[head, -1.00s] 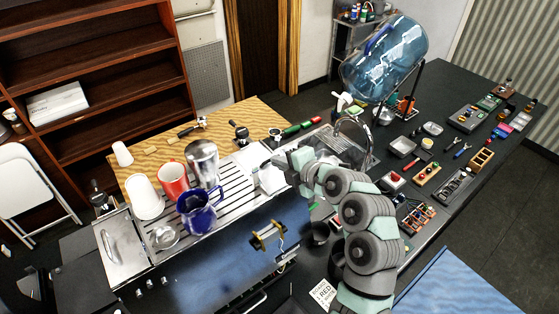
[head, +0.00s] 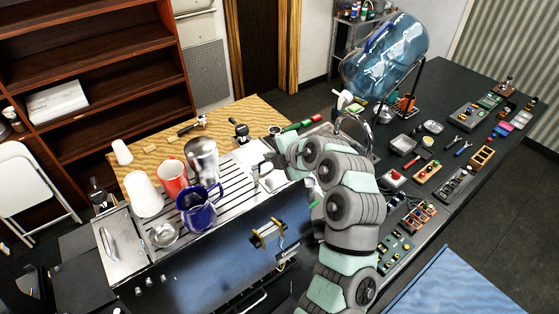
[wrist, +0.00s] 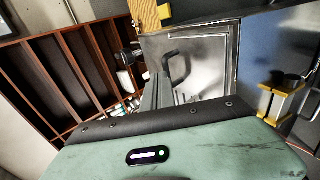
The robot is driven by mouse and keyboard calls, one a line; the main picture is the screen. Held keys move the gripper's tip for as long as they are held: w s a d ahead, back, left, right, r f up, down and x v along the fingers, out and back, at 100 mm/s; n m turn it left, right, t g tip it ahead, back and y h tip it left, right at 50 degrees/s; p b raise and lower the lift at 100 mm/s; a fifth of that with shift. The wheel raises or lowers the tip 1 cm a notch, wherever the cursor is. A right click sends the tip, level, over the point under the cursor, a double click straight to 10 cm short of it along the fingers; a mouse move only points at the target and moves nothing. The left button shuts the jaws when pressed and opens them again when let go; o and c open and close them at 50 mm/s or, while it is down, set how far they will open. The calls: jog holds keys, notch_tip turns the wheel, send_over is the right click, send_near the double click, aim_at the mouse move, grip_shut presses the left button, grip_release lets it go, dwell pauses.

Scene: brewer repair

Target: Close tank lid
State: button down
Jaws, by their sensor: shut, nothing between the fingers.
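A steel panel with a dark loop handle, which looks like the tank lid (wrist: 205,62), is just beyond my fingers in the wrist view. Its angle is hard to judge there. In the head view, a pale steel part at the right end of the brewer (head: 235,250) is mostly hidden by my arm. My gripper (head: 266,160) is over that end, shut and empty. In the wrist view, the grey fingers of my gripper (wrist: 157,92) point toward the panel. Contact between them cannot be made out.
A blue pitcher (head: 197,208), a red mug (head: 172,178), a white cup (head: 143,195) and a steel cup (head: 202,160) stand on the brewer's left part. A yellow-and-black fitting (head: 268,234) sticks out in front. Tools and trays crowd the dark counter on the right.

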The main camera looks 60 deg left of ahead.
jog(key=shift+a+f, duration=0.25)
jog(key=shift+f, duration=0.1)
dwell(0.4)
jog(key=shift+d+r, duration=0.1)
jog(key=shift+r, duration=0.25)
jog(key=w+d+r+b, duration=0.1)
jog(key=d+r, duration=0.6)
jog(key=r, duration=0.4)
jog(key=shift+w+d, duration=0.2)
jog(key=shift+w, duration=0.2)
